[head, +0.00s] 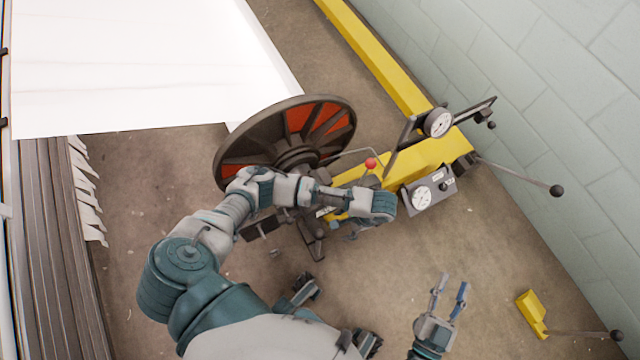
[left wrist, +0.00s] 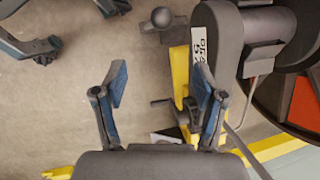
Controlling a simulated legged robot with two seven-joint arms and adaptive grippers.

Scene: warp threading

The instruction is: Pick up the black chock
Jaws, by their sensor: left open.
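A small dark wedge-like piece (left wrist: 168,135), which may be the black chock, lies low in the left wrist view near the yellow base. It is partly hidden behind my gripper, and I cannot tell for sure. I cannot pick it out in the head view. My left gripper (left wrist: 160,82) is open with nothing between its blue-padded fingers. In the head view it is mostly hidden under my forearm, beside the reel stand (head: 432,158). My right gripper (head: 450,285) is open and empty over the floor at the lower right.
A large dark reel with orange panels (head: 300,118) stands beside the yellow stand, with a gauge box (head: 428,192) and levers sticking out. A white sheet (head: 150,60) spreads at the upper left. A yellow block (head: 531,312) is near the wall. Floor between is clear.

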